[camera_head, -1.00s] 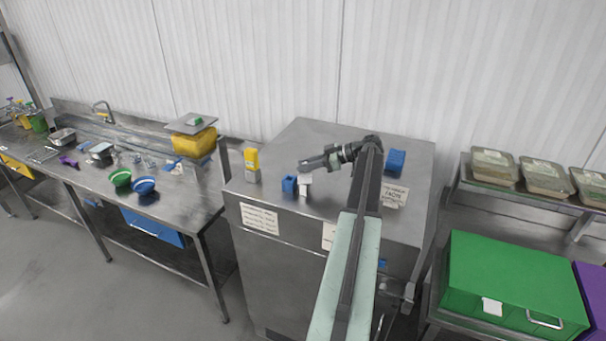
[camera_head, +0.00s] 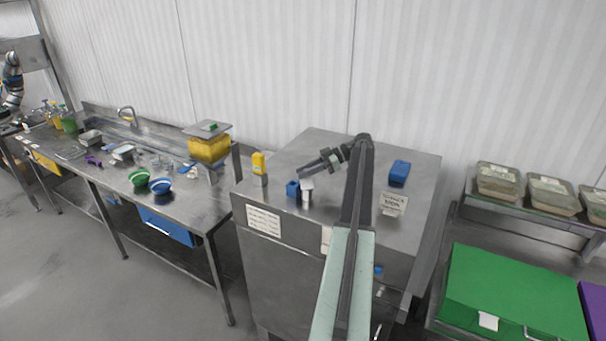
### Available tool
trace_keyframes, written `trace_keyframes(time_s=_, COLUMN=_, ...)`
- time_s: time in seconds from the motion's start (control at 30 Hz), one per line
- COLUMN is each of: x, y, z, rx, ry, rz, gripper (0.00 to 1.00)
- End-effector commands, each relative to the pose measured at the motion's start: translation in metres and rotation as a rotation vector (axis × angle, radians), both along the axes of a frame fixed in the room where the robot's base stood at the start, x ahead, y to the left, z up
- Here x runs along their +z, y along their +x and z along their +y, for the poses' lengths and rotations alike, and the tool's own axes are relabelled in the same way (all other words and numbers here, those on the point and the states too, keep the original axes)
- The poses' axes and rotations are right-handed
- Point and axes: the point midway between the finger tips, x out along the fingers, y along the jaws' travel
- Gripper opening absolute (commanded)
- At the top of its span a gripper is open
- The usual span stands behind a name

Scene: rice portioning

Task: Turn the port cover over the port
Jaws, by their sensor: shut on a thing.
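My gripper (camera_head: 306,172) is at the left end of my arm, low over the front part of the steel cabinet top (camera_head: 320,148). A small white piece (camera_head: 308,190) stands directly under its tips, and the jaws look shut on it. A blue block (camera_head: 293,188) stands close beside the white piece, on its left. Which part is the port cover and where the port lies cannot be told at this size. The fingertips are too small to see clearly.
A yellow-topped item (camera_head: 259,163) stands at the cabinet's left edge and a blue box (camera_head: 400,172) at its right. A sink counter (camera_head: 120,175) with bowls is on the left. A green crate (camera_head: 515,290) and lidded trays (camera_head: 498,180) are on the right.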

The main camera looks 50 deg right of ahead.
Motion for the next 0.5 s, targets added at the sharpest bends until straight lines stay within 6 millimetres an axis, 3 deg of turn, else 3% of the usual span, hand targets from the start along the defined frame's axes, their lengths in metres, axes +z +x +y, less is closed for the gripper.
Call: trace_keyframes(time_s=0.5, x=-0.0028, y=0.0045, z=0.0105, rx=0.021, ry=0.001, rz=0.012, gripper=0.00)
